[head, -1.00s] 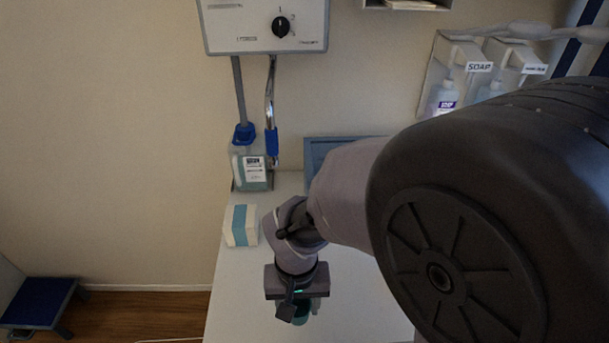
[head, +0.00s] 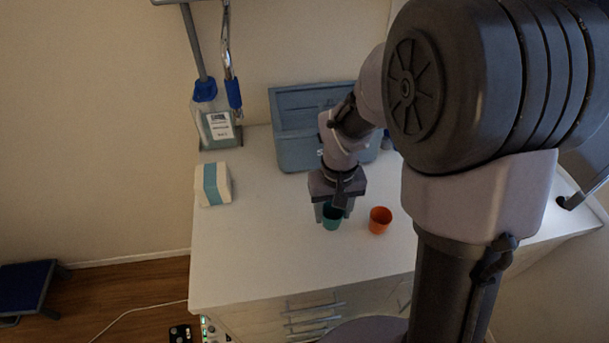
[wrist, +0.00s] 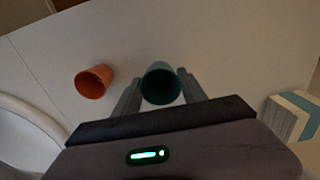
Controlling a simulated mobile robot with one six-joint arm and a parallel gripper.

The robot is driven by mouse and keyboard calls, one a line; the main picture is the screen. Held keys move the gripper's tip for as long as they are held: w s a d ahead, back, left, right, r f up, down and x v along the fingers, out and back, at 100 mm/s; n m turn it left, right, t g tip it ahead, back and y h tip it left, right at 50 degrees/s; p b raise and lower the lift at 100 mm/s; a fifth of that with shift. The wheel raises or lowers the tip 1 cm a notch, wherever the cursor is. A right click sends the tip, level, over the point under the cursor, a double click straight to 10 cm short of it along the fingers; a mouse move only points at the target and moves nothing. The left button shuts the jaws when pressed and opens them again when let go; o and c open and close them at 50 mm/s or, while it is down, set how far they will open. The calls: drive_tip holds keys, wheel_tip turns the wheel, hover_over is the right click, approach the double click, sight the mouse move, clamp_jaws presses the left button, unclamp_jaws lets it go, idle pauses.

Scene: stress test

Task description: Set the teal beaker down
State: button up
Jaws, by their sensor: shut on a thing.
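The teal beaker (head: 332,219) is between the fingers of my gripper (head: 332,212), over the white counter (head: 260,235). In the wrist view the teal beaker (wrist: 161,84) sits between the two grey fingers of my gripper (wrist: 160,92), which is shut on it. The beaker looks upright. I cannot tell whether its base touches the counter.
An orange cup (head: 380,220) stands close to the right of the teal beaker; it also shows in the wrist view (wrist: 94,81). A blue-grey bin (head: 295,115) is at the back. A white and blue pack (head: 213,185) lies at the left. The counter's front left is clear.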

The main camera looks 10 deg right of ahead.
drive_tip(key=s+r+b, duration=0.2)
drive_tip(key=s+b, duration=0.1)
drive_tip(key=s, duration=1.1)
drive_tip(key=p, duration=0.1)
approach(330, 217)
wheel_tip(330, 217, down, 5)
drive_tip(key=shift+s+f, duration=0.15)
drive_tip(key=shift+f, duration=0.3)
drive_tip(key=shift+f+b, duration=0.9)
drive_tip(key=shift+f, duration=0.45)
drive_tip(key=shift+f, duration=0.2)
drive_tip(key=o, duration=1.3)
drive_tip(key=shift+o, duration=0.2)
